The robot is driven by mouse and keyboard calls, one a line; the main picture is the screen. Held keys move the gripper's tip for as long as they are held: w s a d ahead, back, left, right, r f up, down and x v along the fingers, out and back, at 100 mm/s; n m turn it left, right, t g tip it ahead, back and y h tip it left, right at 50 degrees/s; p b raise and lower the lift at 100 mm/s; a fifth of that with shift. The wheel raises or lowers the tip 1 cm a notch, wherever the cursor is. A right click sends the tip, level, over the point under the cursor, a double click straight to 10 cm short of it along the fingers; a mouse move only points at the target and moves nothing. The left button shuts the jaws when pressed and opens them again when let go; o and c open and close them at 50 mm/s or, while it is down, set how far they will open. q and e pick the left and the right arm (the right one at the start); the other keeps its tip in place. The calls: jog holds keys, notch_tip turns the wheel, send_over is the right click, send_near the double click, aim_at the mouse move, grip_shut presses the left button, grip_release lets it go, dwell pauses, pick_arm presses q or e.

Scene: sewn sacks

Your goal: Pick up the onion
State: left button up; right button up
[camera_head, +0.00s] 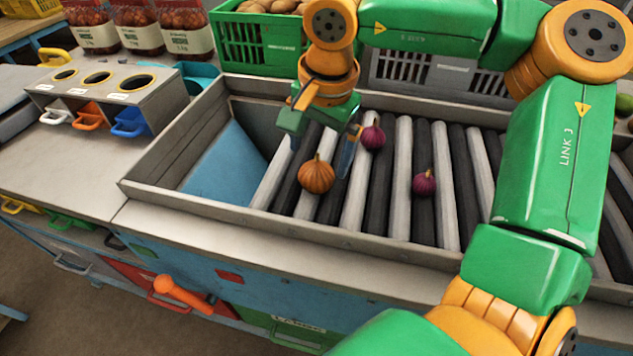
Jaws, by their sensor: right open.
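A round orange-brown onion (316,177) with a short pointed top sits on the roller bed in the sorting trough. Two smaller purple onion-like bulbs lie to its right: one purple bulb (373,136) farther back and another purple bulb (424,184) to the right. My right gripper (320,155) points down just above and behind the orange-brown onion. Its jaws are open and empty, one finger to the left and a blue-grey finger to the right. I cannot tell whether a finger touches the onion. My left gripper is out of view.
The metal trough rim (290,228) borders the black and white rollers. A blue chute (225,165) lies to the left. Behind stand a green crate (245,45), a grey crate (400,72) and several jars (138,28). My right arm covers the right side.

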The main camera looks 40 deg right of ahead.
aim_at(318, 163)
jog(key=f, duration=0.3)
jog(key=w+f, duration=0.1)
jog(key=f, duration=0.1)
jog(key=shift+d+f+p, duration=0.15)
jog(key=shift+d+p, duration=0.05)
jog(key=shift+p, duration=0.15)
jog(key=shift+s, duration=0.1)
jog(key=c, duration=1.3)
